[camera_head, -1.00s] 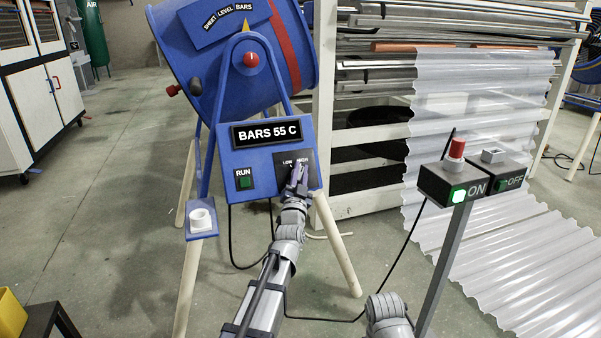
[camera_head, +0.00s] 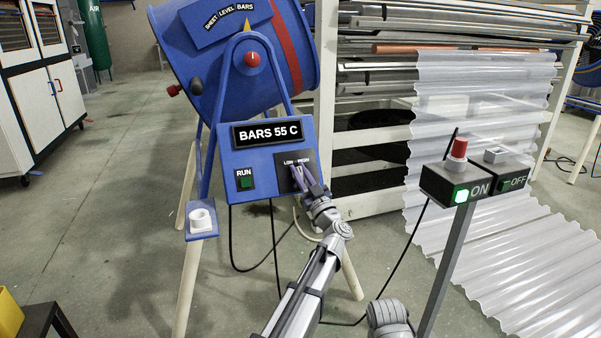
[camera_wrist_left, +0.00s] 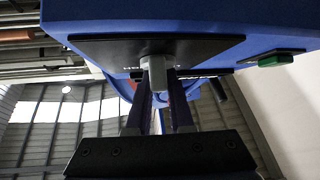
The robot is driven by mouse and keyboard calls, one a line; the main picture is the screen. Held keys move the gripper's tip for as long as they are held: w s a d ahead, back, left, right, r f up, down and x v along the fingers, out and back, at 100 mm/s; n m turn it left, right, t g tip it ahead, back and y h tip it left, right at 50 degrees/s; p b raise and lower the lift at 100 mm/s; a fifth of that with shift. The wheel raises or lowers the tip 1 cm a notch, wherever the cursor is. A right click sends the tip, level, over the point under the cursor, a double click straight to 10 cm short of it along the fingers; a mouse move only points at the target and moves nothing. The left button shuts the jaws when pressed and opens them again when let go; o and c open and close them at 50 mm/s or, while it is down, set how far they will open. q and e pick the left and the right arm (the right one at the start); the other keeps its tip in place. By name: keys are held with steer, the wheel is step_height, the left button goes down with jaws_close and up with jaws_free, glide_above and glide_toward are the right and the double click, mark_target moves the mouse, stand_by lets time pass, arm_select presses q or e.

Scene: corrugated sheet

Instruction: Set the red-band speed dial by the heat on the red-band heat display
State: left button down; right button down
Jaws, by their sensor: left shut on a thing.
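The blue machine's drum (camera_head: 237,62) carries a red band (camera_head: 283,45). Its heat display (camera_head: 267,133) reads "BARS 55 C". Below it, a black dial panel (camera_head: 283,170) is marked LOW and HIGH. My left gripper (camera_head: 301,178) is at this panel and hides most of the dial in the head view. In the left wrist view, its fingers (camera_wrist_left: 160,98) are shut on the grey dial knob (camera_wrist_left: 156,72), under the panel's black plate (camera_wrist_left: 205,47). The knob's setting cannot be read. Part of my right arm shows at the bottom; its gripper is out of view.
A green RUN button (camera_head: 245,182) sits left of the dial. A post holds a lit green ON box (camera_head: 457,187) with a red button, and an OFF box (camera_head: 512,180). Clear corrugated sheet (camera_head: 490,130) hangs from the rack at right. Black cables lie below.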

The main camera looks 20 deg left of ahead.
arm_select(q)
steer(key=n+g+y, duration=0.1)
steer(key=n, duration=0.1)
steer(key=n+g+y+p, duration=0.1)
steer(key=n+g, duration=0.1)
steer(key=shift+w+r+n+g, duration=0.1)
steer(key=shift+r+n+g, duration=0.05)
steer(key=shift+n+g, duration=0.15)
steer(key=shift+n+g+y, duration=0.4)
steer(key=shift+n+g, duration=0.6)
steer(key=shift+a, duration=0.1)
steer(key=c, duration=0.8)
jaws_free()
steer(key=shift+s, duration=0.2)
